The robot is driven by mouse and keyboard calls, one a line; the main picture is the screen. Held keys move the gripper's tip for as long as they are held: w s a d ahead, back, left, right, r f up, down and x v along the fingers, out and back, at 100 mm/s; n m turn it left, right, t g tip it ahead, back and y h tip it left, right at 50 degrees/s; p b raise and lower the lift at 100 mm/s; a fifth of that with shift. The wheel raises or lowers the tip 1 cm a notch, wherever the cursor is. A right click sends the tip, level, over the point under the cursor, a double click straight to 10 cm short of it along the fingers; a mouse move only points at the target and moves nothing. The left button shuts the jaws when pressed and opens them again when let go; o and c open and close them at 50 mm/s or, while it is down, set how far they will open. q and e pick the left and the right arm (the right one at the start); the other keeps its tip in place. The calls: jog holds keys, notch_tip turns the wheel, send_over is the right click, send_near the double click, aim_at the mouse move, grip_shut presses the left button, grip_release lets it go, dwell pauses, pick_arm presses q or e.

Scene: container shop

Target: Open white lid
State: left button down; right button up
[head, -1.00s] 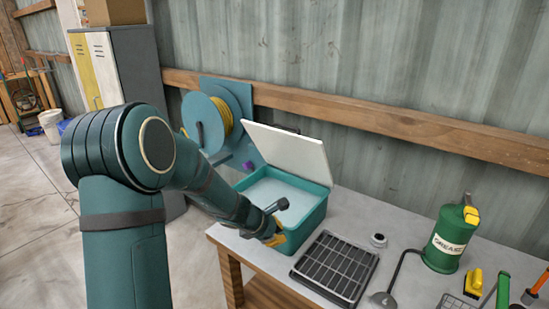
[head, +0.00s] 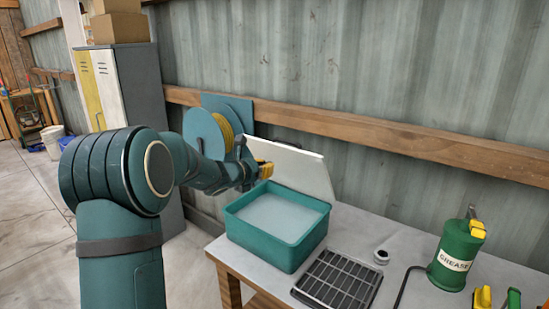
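The white lid (head: 300,170) stands tilted up and back at the rear edge of the teal box (head: 270,246), so the box is open. A pale, flat surface shows inside the box. My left gripper (head: 265,171), with yellow fingers, is at the lid's left edge, above the back left corner of the box. Its fingers are small and partly turned away, so I cannot tell whether they are open or touch the lid.
The box stands on a grey workbench (head: 357,233) beside a black grate (head: 338,280). A green grease can (head: 455,255) and a small metal ring (head: 381,257) are to the right. A teal reel (head: 208,133) with yellow hose is behind my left arm, by the wall.

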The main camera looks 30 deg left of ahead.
aim_at(281, 155)
pick_arm(q)
jog(key=w, duration=0.2)
jog(key=w+r, duration=0.1)
jog(key=w, duration=0.1)
jog(key=shift+d+p, duration=0.15)
jog(key=shift+p, duration=0.25)
jog(key=shift+w+r, duration=0.35)
jog(key=shift+w, duration=0.25)
pick_arm(e)
jog(key=shift+r, duration=0.5)
jog(key=shift+s, duration=0.1)
